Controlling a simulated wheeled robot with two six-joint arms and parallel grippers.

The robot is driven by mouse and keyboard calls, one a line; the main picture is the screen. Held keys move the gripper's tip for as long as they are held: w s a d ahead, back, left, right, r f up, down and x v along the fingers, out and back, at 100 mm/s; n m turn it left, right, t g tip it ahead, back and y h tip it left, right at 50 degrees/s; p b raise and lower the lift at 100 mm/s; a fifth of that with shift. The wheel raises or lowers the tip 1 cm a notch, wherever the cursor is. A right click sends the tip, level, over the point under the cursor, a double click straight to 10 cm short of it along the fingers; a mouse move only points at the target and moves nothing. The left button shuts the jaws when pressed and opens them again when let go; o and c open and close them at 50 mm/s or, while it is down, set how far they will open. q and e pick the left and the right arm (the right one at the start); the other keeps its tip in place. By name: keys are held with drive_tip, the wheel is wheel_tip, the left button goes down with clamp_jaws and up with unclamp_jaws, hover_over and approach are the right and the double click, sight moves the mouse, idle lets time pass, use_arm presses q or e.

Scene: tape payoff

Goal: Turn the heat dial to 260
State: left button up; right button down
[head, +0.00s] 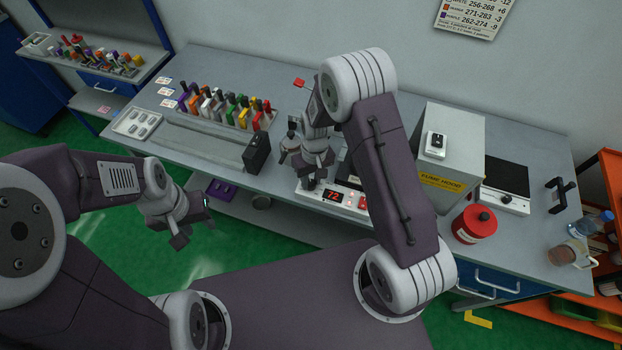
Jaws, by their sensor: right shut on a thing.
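The white heater unit (345,203) sits at the front edge of the grey bench. Its red display (332,196) appears to read 72. My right gripper (310,180) points down at the left end of the unit's front panel and is shut on the heat dial, which the fingers mostly hide. The dial's pointer and any scale cannot be made out. A red switch (363,205) is at the panel's right. My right arm covers part of the unit. My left gripper (194,224) is empty, with its fingers apart, in front of the bench.
A rack of coloured-handled tools (225,108) and a black block (257,153) stand left of the heater. A fume hood box (450,145), a red canister (474,224) and a hotplate (502,183) stand right. A wall chart (474,16) lists number ranges by colour.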

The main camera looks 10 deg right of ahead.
sight(313, 182)
drive_tip(key=c, duration=1.1)
unclamp_jaws()
drive_tip(key=shift+s, duration=0.1)
drive_tip(key=r, duration=0.6)
drive_tip(key=r+b, duration=0.1)
drive_tip(key=r, duration=0.2)
drive_tip(key=shift+d, duration=0.3)
